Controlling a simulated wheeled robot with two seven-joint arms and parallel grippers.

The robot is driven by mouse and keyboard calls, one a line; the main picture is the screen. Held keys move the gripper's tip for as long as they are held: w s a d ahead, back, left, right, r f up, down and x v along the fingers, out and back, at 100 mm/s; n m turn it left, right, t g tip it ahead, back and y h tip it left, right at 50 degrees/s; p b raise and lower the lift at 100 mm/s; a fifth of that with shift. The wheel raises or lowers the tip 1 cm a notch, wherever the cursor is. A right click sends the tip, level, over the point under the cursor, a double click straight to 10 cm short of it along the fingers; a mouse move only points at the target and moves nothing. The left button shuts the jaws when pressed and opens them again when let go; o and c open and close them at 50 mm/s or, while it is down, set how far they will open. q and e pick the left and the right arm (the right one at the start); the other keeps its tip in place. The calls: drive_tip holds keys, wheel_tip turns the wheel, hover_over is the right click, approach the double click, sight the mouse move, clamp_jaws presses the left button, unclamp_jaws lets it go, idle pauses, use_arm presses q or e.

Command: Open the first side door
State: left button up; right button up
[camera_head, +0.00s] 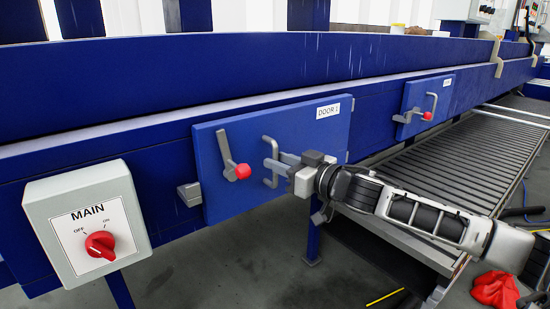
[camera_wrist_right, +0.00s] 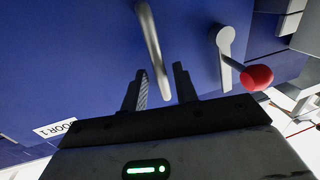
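The first side door (camera_head: 215,205), a blue panel labelled DOOR 1, sits against the machine's side and looks closed. A grey C-shaped handle (camera_head: 274,148) stands right of the lever. My right gripper (camera_head: 278,162) is at this handle. In the right wrist view the gripper (camera_wrist_right: 160,84) is open, with the handle bar (camera_wrist_right: 153,45) reaching between its fingers and a gap on both sides. My left gripper is not in view.
A grey MAIN switch box (camera_head: 90,220) with a red knob stands at the left. A second blue door (camera_head: 412,95) with its own handle is further along the machine. A roller conveyor (camera_head: 450,160) runs at the right, near my right arm. Floor shows below the door.

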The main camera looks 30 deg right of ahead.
drive_tip(key=shift+x, duration=0.95)
clamp_jaws()
